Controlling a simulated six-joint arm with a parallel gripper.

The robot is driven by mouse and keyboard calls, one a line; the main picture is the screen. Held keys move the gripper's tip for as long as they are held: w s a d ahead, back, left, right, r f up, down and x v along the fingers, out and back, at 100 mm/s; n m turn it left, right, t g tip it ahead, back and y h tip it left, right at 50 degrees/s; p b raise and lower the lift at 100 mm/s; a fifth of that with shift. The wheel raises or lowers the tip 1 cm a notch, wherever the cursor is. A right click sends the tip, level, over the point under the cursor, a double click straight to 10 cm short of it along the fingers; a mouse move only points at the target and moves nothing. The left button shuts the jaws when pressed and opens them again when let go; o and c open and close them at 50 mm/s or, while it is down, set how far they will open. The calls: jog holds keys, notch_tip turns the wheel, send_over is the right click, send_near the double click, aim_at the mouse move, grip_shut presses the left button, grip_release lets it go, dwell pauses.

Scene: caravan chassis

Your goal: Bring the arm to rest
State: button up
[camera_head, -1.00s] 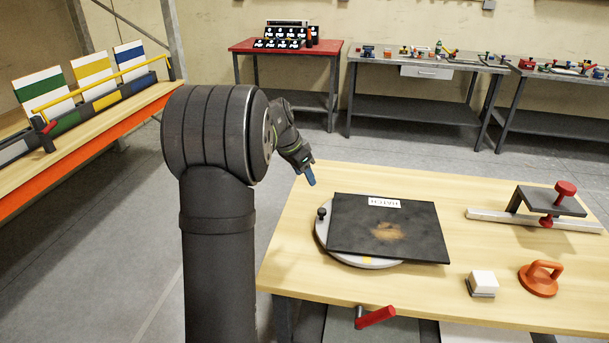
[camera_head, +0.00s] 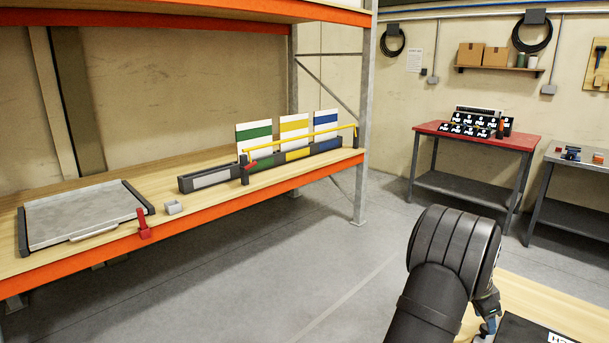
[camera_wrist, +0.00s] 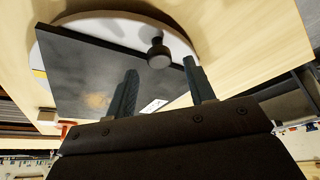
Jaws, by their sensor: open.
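My gripper (camera_wrist: 165,90) shows in the wrist view with its two fingers apart and nothing between them. A dark square panel (camera_wrist: 85,65) with a brown smudge and a small white label lies beyond the fingers, on a pale round plate (camera_wrist: 95,22) with a black knob (camera_wrist: 158,54). In the head view my arm stands at the lower right, with a blue fingertip (camera_head: 487,328) near the dark panel (camera_head: 525,331). Most of the gripper is hidden behind the arm there, and the panel is cut off by the picture's edge.
A red table (camera_head: 478,134) stands at the back. The grey floor (camera_head: 300,260) between is clear.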

jog(key=shift+x, duration=1.4)
jog(key=v, duration=1.8)
send_over(486, 340)
jog(key=w+a, duration=0.1)
notch_tip(486, 340, down, 16)
jog(key=shift+w+a+f, duration=0.1)
jog(key=shift+f, duration=0.3)
jog(key=shift+s+a+n+t, duration=0.3)
jog(key=shift+s+a+n, duration=0.25)
jog(key=shift+s+n, duration=0.25)
